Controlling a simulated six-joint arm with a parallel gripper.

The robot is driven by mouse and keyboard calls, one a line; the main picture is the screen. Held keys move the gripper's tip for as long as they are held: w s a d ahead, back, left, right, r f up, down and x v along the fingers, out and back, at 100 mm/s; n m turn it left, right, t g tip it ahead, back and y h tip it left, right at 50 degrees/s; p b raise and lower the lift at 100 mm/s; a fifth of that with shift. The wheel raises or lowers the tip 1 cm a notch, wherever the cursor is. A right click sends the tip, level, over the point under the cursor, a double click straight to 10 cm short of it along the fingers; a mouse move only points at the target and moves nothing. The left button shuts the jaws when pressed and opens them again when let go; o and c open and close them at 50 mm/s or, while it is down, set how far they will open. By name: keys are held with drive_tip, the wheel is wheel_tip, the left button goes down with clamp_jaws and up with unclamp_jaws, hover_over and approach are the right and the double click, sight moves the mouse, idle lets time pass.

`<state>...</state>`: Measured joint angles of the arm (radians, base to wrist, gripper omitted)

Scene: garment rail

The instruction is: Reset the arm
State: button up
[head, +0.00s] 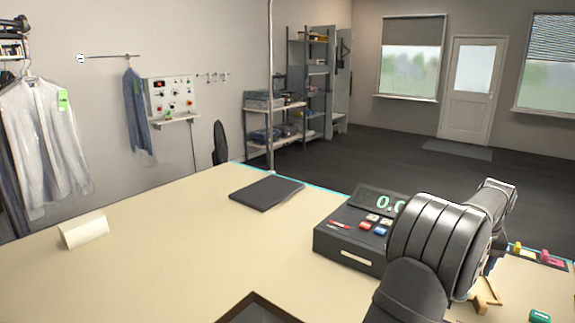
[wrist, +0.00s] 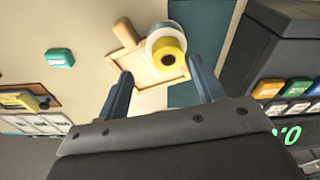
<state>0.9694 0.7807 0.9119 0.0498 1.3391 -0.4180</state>
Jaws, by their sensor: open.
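My arm stands at the right of the head view, bent over the counter (head: 150,235) beside the cash register. My gripper (wrist: 165,82) shows in the wrist view with its two blue-grey fingers spread apart. Nothing is between the fingers. They point toward a wooden tape holder or tray (wrist: 150,72) with a yellow roll (wrist: 168,52) and a paler roll by it. Whether the fingers touch any of it I cannot tell. In the head view the gripper is mostly hidden behind my arm.
A dark register (head: 345,242) with a green display stands close left of my arm. A green box (wrist: 59,58) lies near the wooden piece. A black pad (head: 267,193) and a cream folded card (head: 84,231) lie on the counter. Garments (head: 45,140) hang at the left.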

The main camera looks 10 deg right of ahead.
drive_tip(key=s+d+r, duration=0.1)
drive_tip(key=s+r, duration=0.5)
drive_tip(key=s, duration=0.5)
drive_tip(key=w+a+n, duration=0.1)
drive_tip(key=w+a, duration=0.5)
drive_tip(key=w, duration=0.1)
drive_tip(key=w+a+n, duration=0.2)
drive_tip(key=w+a, duration=0.4)
drive_tip(key=w, duration=0.2)
drive_tip(key=w+a+f+n, duration=0.1)
drive_tip(key=w+a+n, duration=0.1)
drive_tip(key=w+a, duration=0.4)
drive_tip(key=shift+w+a+f+y, duration=0.15)
drive_tip(key=shift+w+y, duration=0.25)
drive_tip(key=shift+w, duration=0.55)
drive_tip(key=w+a+n, duration=0.3)
drive_tip(key=w+a, duration=0.3)
drive_tip(key=a, duration=0.8)
drive_tip(key=w+a+f+n, duration=0.1)
drive_tip(key=w+a+n, duration=0.2)
drive_tip(key=a, duration=1.1)
drive_tip(key=shift+w+a+y, duration=0.25)
drive_tip(key=shift+w+y, duration=0.05)
drive_tip(key=shift+w, duration=1.35)
drive_tip(key=shift+f, duration=0.1)
